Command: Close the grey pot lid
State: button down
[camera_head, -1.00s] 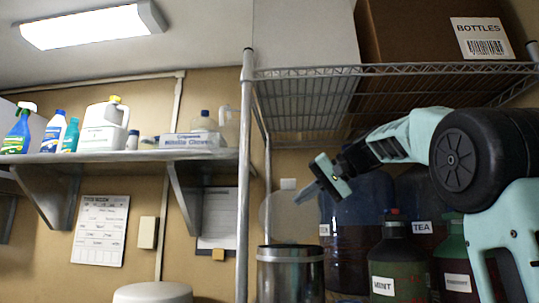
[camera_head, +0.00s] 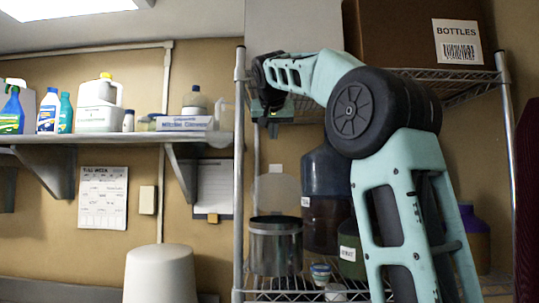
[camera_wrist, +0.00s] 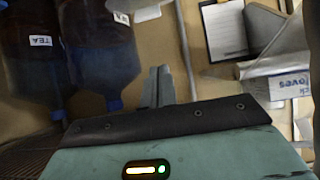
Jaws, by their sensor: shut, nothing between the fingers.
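The grey pot (camera_head: 276,246) is a metal cylinder standing on the wire shelf. Its round, pale lid (camera_head: 287,190) stands raised, upright behind the pot's rim, so the pot is open. My gripper (camera_head: 272,128) is above the lid, near the upper rack's edge and apart from the lid and pot. In the wrist view its two grey fingers (camera_wrist: 158,86) are together, with nothing between them. I cannot make out the pot in the wrist view.
Dark jugs (camera_head: 325,195) stand right of the pot, partly behind my arm. Small tubs (camera_head: 321,273) sit before it. A wire rack (camera_head: 455,80) with a bottles box (camera_head: 400,35) is above. A shelf (camera_head: 100,140) with cleaning bottles is left. A white bin (camera_head: 160,275) stands below.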

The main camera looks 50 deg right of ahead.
jog(key=p, duration=0.3)
send_over(274, 167)
jog(key=w+d, duration=0.2)
notch_tip(274, 167, down, 5)
jog(key=shift+s+r, duration=0.1)
jog(key=shift+r, duration=0.05)
jog(key=shift+s+a+f+b, duration=0.35)
jog(key=shift+s+a+f, duration=0.25)
jog(key=shift+a, duration=0.1)
jog(key=shift+s+a+f, duration=0.45)
jog(key=shift+a+f, duration=0.05)
jog(key=shift+f, duration=0.2)
jog(key=shift+f, duration=0.1)
